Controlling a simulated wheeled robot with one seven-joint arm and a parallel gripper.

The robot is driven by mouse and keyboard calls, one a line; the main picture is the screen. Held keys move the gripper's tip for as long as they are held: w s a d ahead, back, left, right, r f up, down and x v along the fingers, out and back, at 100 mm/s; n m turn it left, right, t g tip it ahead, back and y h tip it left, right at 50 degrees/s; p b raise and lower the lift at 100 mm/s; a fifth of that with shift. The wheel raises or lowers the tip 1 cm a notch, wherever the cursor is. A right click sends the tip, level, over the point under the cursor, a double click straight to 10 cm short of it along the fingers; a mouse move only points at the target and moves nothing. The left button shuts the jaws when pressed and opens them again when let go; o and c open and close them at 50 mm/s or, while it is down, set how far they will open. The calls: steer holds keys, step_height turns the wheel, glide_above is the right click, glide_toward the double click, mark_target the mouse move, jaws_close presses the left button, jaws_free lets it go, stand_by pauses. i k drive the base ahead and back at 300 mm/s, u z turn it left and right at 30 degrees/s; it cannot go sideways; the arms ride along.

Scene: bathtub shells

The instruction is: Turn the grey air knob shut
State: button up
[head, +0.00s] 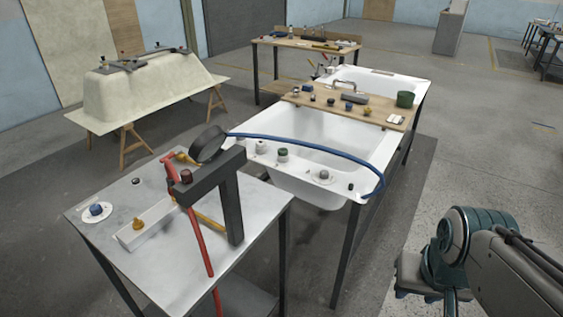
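Several small knobs and fittings stand on the near rim of the white bathtub (322,195). One of them is a dark grey-green capped knob (283,154) on a pale round base; a pale knob (261,147) is to its left and another pale fitting (324,176) to its right. They are too small for me to tell for sure which is the grey air knob or how it is turned. My gripper (418,294) is at the lower right, over the floor, apart from the tub and its knobs. Its fingers are too unclear to show their opening.
A blue hose (310,141) arches over the tub. A wooden board (330,107) crosses it. Floor right of the tub is clear.

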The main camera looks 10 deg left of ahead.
mark_target(324, 174)
steer(key=u, duration=0.25)
steer(key=i, duration=1.1)
steer(key=z, duration=0.75)
